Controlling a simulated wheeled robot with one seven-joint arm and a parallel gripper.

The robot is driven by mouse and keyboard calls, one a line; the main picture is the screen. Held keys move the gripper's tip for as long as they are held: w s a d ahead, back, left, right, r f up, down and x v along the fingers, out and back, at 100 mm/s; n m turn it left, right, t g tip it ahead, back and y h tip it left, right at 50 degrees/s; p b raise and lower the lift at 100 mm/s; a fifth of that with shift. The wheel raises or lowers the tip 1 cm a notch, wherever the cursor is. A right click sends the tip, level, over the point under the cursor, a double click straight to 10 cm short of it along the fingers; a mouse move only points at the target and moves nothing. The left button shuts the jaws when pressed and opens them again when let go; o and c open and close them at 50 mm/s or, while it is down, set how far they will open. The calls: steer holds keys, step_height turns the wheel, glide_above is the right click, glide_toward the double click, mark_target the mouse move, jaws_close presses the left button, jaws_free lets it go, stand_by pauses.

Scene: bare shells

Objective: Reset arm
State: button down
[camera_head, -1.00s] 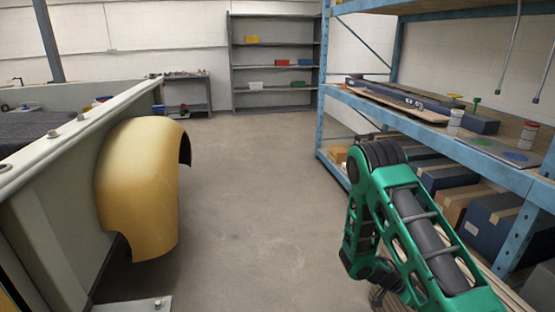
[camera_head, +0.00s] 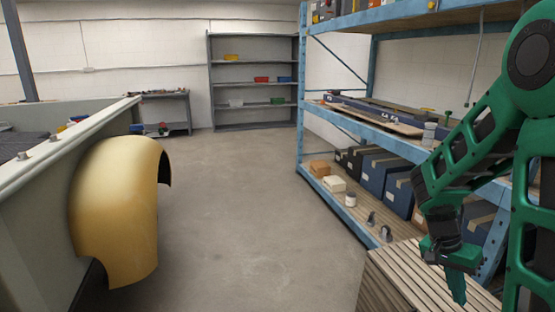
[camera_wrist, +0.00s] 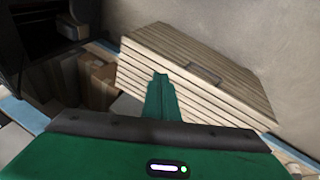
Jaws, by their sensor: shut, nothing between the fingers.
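My green arm is folded at the right of the head view, in front of the blue shelving. My gripper (camera_head: 457,284) points down beside the slatted wooden stack (camera_head: 392,274). Its fingers are together with nothing between them. In the wrist view my gripper (camera_wrist: 161,82) shows as one closed green wedge, with the slatted stack (camera_wrist: 200,70) beyond it. I cannot tell how far apart they are.
The blue shelving (camera_head: 345,122) runs along the right, with boxes (camera_head: 382,176) on its lower level. A grey shelf (camera_head: 252,105) stands at the back. The floor (camera_head: 235,210) between is clear.

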steer(key=s+a+r+n+y, duration=0.1)
steer(key=s+a+r+n, duration=0.1)
steer(key=s, duration=0.3)
steer(key=s+a+r+n+t+y, duration=0.1)
steer(key=s+a+r+n+y, duration=0.1)
steer(key=s+r, duration=0.3)
steer(key=s+a+r+n+t+y, duration=0.1)
steer(key=s+a+r+n, duration=0.1)
steer(key=s, duration=0.4)
steer(key=shift+a+r, duration=0.65)
steer(key=shift+a, duration=0.4)
steer(key=shift+s, duration=0.1)
